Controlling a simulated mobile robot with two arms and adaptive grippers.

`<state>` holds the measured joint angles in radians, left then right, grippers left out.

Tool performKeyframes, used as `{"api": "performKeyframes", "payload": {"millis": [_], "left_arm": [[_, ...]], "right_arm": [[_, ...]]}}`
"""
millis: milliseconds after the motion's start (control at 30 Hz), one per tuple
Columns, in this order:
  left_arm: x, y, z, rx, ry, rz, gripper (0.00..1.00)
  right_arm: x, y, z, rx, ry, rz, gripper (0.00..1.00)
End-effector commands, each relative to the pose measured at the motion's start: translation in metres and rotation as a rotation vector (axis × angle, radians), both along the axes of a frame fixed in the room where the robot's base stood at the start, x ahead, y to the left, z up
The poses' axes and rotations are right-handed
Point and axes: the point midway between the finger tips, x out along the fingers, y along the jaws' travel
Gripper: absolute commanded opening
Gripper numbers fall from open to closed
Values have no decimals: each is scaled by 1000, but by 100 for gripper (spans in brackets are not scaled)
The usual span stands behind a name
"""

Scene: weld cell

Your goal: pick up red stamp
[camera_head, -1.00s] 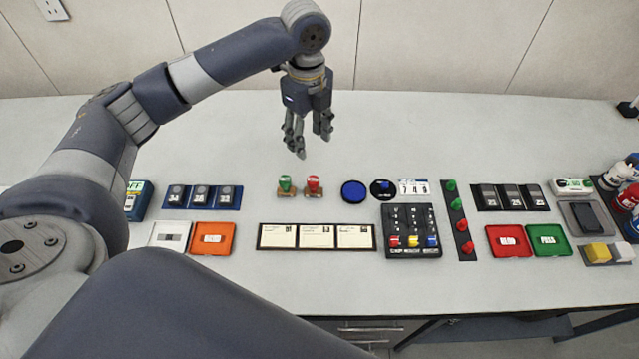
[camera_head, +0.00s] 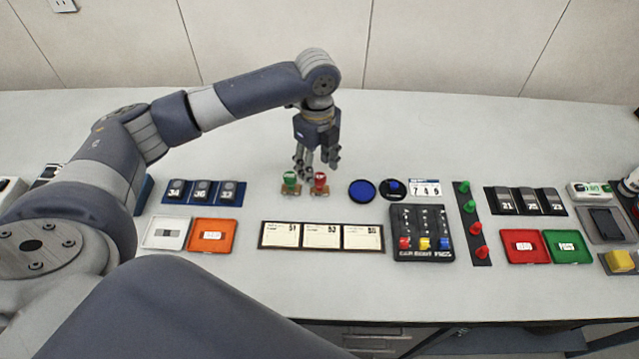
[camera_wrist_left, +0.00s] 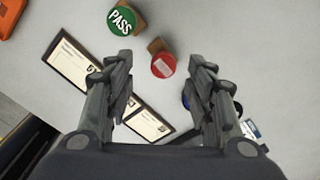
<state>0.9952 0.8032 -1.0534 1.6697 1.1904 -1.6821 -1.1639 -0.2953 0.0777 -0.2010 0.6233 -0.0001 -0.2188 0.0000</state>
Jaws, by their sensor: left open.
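The red stamp (camera_head: 320,180) stands upright on a small brown base on the table, just right of the green stamp (camera_head: 290,180). In the left wrist view the red stamp (camera_wrist_left: 164,65) shows its round red top with a pale label, beyond and between the fingertips. The green stamp (camera_wrist_left: 122,21) beside it reads PASS. My left gripper (camera_head: 318,168) is open and empty, pointing down above and behind the two stamps. Its two fingers (camera_wrist_left: 163,70) are spread in the wrist view. My right gripper is not in view.
Three framed cards (camera_head: 321,248) lie in front of the stamps. A blue round pad (camera_head: 362,190) and a black dial disc (camera_head: 391,196) sit to the right. An orange tray (camera_head: 214,248) is at front left. The table behind the stamps is clear.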

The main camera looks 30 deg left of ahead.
Motion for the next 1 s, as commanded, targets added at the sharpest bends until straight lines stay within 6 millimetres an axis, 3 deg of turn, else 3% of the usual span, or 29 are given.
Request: {"api": "performKeyframes", "payload": {"millis": [300,600,667,833,1000], "left_arm": [[3,-3,-42,1,3,0,50],[3,-3,-50,1,0,-1,50],[3,-3,-50,1,0,-1,40],[3,-3,-50,1,0,-1,2],[3,-3,-49,1,0,-1,0]], "right_arm": [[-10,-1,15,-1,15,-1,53],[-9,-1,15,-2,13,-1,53],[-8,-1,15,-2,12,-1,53],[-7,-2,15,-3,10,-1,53],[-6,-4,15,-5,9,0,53]]}}
